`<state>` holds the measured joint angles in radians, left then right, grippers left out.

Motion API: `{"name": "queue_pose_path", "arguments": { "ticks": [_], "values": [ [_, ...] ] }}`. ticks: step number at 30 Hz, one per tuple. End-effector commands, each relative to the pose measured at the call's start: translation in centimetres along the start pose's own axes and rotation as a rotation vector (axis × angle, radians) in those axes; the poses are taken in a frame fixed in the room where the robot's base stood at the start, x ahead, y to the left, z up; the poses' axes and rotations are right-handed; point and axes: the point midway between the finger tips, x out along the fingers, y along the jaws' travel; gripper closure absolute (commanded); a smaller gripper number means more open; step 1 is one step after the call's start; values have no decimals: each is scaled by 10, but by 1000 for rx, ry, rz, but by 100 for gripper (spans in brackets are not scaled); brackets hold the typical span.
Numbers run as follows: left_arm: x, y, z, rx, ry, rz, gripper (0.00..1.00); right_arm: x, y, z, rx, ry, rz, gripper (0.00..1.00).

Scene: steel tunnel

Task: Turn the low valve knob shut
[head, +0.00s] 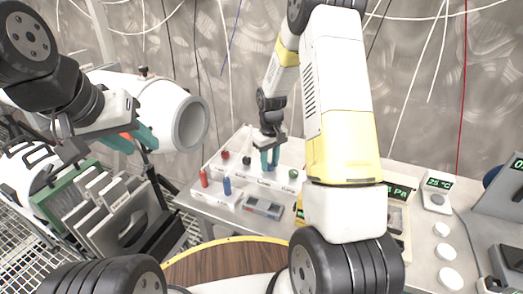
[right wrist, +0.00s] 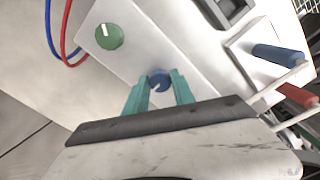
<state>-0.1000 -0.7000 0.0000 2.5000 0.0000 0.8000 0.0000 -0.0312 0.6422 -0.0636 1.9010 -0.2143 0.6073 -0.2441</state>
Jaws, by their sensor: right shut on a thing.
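A white valve panel (head: 238,166) on the steel bench carries a row of round knobs. My right gripper (head: 270,160) points down at it, and its teal fingers are shut on the blue knob (right wrist: 159,82), one finger on each side. The knob's white mark shows between the fingers in the right wrist view. The green knob (head: 293,174) sits to the right of it, with its white mark visible in the right wrist view (right wrist: 109,36). A red knob (head: 225,155) and a black knob (head: 247,160) sit to the left. My left gripper (head: 134,140) is open, away from the panel.
Red (head: 204,177) and blue (head: 227,186) handles stand at the panel's front left. A grey meter (head: 263,207) lies in front. A rack of panels (head: 110,215) stands at left. A small display (head: 438,183) is at right.

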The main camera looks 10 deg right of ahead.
Motion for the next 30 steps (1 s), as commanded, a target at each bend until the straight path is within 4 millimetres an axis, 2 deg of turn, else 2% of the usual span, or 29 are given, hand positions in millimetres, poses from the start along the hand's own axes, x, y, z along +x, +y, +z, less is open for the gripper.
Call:
{"name": "queue_pose_path", "arguments": {
  "ticks": [8,9,12,23,26,30],
  "values": [
    [0,0,0,0,0,0,64,-1,0,-1,-2,2,1,100],
    [0,0,0,0,0,0,64,-1,0,-1,-2,2,1,66],
    [0,0,0,0,0,0,64,-1,0,0,-2,2,1,48],
    [0,0,0,0,0,0,64,-4,0,0,-1,2,1,48],
    [0,0,0,0,0,0,64,-16,0,-1,0,4,2,48],
    [0,0,0,0,0,0,64,-41,1,-2,0,6,2,48]
  ]
}}
